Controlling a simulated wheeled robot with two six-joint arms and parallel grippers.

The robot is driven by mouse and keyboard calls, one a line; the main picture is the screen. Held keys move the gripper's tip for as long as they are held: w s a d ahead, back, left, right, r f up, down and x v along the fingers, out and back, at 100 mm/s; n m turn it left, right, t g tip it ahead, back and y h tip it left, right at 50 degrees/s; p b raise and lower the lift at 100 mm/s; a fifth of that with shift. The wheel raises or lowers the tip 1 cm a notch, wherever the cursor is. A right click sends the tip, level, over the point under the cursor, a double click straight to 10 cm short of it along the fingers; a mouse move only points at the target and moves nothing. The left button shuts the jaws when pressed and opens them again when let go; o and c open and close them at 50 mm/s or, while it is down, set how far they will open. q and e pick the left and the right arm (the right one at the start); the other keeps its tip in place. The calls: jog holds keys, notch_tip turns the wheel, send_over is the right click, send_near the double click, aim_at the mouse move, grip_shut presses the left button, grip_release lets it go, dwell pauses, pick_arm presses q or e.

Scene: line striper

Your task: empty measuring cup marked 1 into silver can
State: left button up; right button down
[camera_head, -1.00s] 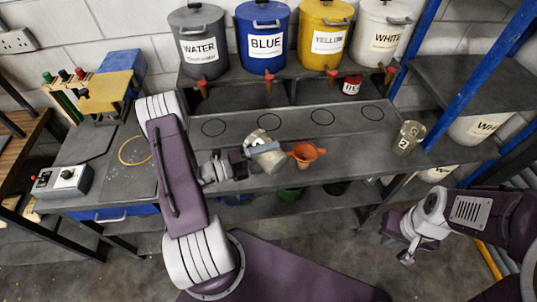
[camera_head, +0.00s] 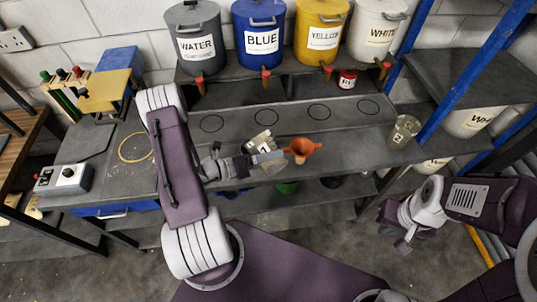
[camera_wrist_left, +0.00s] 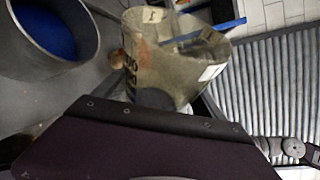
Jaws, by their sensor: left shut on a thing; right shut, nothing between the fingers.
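My left gripper (camera_head: 268,158) is shut on a clear measuring cup (camera_head: 262,142), held tilted above the bench, just left of the orange funnel. In the left wrist view the measuring cup (camera_wrist_left: 172,62) fills the middle, with dark print on its side and a small label that seems to read 1. A silver-grey can (camera_wrist_left: 88,42) with blue inside stands at the left of that view, apart from the cup. My right gripper (camera_head: 403,246) is shut and empty, at the lower right, away from the bench.
An orange funnel (camera_head: 302,150) is close to the held cup. Another clear cup (camera_head: 404,131), marked 2, stands at the bench's right end. Large WATER (camera_head: 197,45), BLUE, YELLOW and WHITE containers with taps line the back shelf. A small red tin (camera_head: 347,80) sits below them.

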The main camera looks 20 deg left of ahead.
pick_arm(q)
jog(key=shift+w+a+r+m+p, duration=0.1)
jog(key=shift+r+m+p, duration=0.05)
jog(key=shift+m+p, duration=0.2)
jog(key=m+y+p, duration=0.1)
jog(key=a+m+y+p, duration=0.1)
jog(key=shift+w+m, duration=0.3)
jog(key=shift+m, duration=0.05)
jog(key=shift+w+a+f+m+t+y+p, duration=0.1)
jog(key=shift+a+f+m+t+y+p, duration=0.15)
jog(key=shift+m, duration=0.3)
jog(key=shift+a+f+m+t+y+p, duration=0.15)
jog(key=shift+m+y+p, duration=0.2)
jog(key=shift+m, duration=0.2)
jog(key=shift+a+f+m, duration=0.15)
jog(key=shift+a+m, duration=0.05)
jog(key=shift+m, duration=0.2)
jog(key=shift+s+d+r+m+y, duration=0.3)
jog(key=shift+s+d+r, duration=0.1)
jog(key=shift+s, duration=0.2)
jog(key=shift+s+d+r+m+y, duration=0.2)
jog(key=shift+s+d+r+m, duration=0.15)
jog(key=shift+s, duration=0.25)
jog(key=shift+s+d+r+m, duration=0.3)
jog(key=shift+s+d+m, duration=0.05)
jog(key=shift+s, duration=0.15)
